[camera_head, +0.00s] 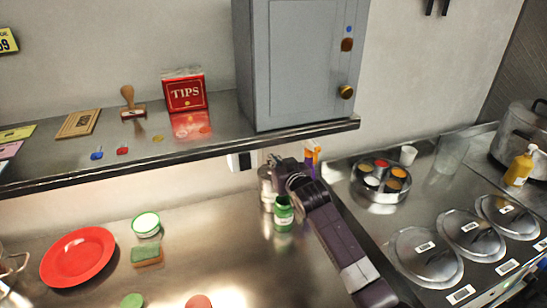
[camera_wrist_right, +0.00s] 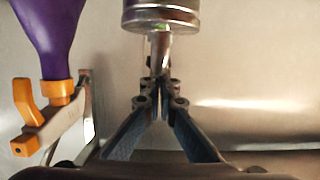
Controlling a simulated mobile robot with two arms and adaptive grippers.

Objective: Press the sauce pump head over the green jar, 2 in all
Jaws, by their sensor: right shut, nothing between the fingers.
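The green jar (camera_head: 284,218) stands upright on the steel counter, open side up. A silver metal container (camera_head: 266,188), seemingly the sauce pump, stands just behind and left of it, partly hidden by my right gripper. My right gripper (camera_head: 276,163) is over the pump and jar, its fingers pointing away from me. In the right wrist view, its fingertips (camera_wrist_right: 158,88) are together and empty. A silver cylinder with a narrower stem (camera_wrist_right: 160,20) shows just beyond them; I cannot tell whether they touch. My left gripper is not in view.
A purple funnel-shaped dispenser with orange parts (camera_wrist_right: 50,45) hangs beside the gripper. A steel shelf (camera_head: 230,135) overhangs the counter's back. A red plate (camera_head: 78,257) and a sponge (camera_head: 147,256) lie to the left. A round sauce tray (camera_head: 380,193) and lidded pans (camera_head: 425,258) are at right.

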